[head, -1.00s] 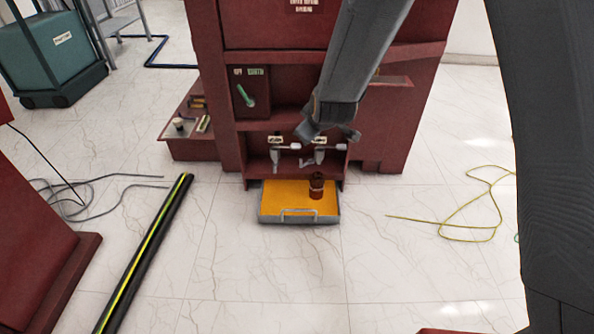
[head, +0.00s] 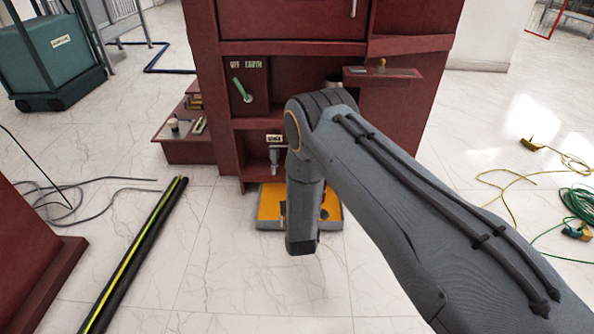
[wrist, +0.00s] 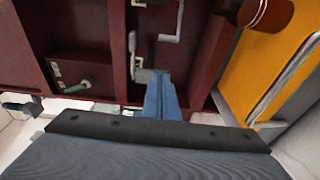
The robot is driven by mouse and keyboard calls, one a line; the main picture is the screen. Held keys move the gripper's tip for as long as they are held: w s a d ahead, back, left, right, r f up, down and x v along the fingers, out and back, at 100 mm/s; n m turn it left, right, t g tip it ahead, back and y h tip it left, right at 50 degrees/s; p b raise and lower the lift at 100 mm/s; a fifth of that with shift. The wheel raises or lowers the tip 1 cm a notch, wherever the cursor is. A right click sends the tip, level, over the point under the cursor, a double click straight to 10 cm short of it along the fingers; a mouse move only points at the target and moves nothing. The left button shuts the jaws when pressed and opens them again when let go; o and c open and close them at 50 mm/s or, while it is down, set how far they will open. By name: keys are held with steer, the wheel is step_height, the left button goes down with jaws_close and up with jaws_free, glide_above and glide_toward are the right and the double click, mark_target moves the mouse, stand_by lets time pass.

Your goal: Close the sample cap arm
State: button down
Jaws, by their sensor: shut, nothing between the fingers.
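In the wrist view my gripper (wrist: 165,98) is shut and empty, its fingers together in front of the red cabinet. A grey crank-shaped arm (wrist: 178,25) and a second grey fitting (wrist: 133,55) show just beyond the fingertips. I cannot tell which one is the sample cap arm, or whether the fingers touch either. In the head view the left grey fitting (head: 274,160) hangs in the cabinet recess under a small label. My arm hides the right fitting and my gripper there.
An orange-lined metal tray (head: 268,207) lies below the recess, with a brown jar (wrist: 265,12) by it in the wrist view. A green lever (head: 242,90) sits upper left on the cabinet. A black-and-yellow pole (head: 135,255) lies on the floor at left. Cables (head: 575,205) lie at right.

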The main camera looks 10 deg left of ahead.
steer(key=b+x, duration=0.5)
steer(key=x, duration=0.5)
steer(key=d, duration=0.4)
steer(key=shift+s+f+b, duration=0.1)
steer(key=shift+s+b, duration=0.1)
steer(key=shift+b, duration=0.15)
steer(key=shift+s, duration=0.15)
